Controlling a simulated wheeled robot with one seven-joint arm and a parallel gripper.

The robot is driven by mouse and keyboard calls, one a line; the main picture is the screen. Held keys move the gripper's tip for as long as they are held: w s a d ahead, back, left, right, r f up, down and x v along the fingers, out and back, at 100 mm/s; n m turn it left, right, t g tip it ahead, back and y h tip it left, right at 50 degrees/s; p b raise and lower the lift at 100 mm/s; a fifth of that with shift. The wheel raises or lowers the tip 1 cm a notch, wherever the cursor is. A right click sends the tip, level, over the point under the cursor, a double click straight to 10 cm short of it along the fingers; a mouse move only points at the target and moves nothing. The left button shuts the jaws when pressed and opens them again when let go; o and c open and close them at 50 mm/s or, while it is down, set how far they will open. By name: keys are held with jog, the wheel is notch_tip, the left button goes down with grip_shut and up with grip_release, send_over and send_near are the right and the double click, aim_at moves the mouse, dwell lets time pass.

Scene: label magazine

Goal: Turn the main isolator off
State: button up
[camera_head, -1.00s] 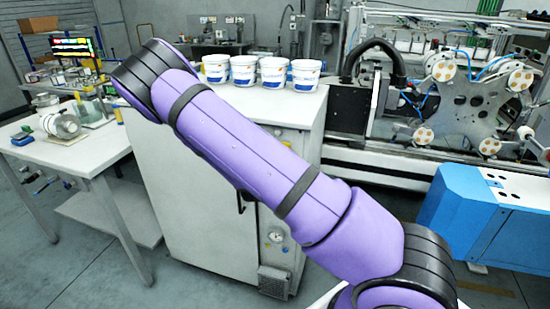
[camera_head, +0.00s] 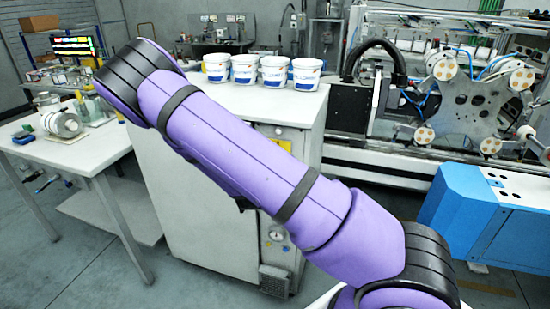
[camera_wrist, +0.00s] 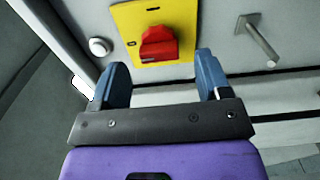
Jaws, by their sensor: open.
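The main isolator is a red rotary knob (camera_wrist: 158,45) on a yellow plate (camera_wrist: 185,16), on a pale cabinet face in the wrist view. My gripper (camera_wrist: 162,72) is open, its two blue-grey fingers apart below the knob in the picture. The knob shows between and just beyond the fingertips, and I see nothing held. I cannot tell whether the fingers touch the knob. In the head view a small part of the yellow plate (camera_head: 285,145) shows on the white cabinet (camera_head: 200,225) above my arm. My gripper is hidden there.
A metal handle (camera_wrist: 258,40) sticks out right of the yellow plate, and a round white button (camera_wrist: 99,47) sits left of it. Several white tubs (camera_head: 246,69) stand on the cabinet top. A white table (camera_head: 60,150) stands left and a blue machine housing (camera_head: 475,215) right.

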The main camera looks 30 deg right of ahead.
jog(key=v, duration=0.7)
dwell(0.5)
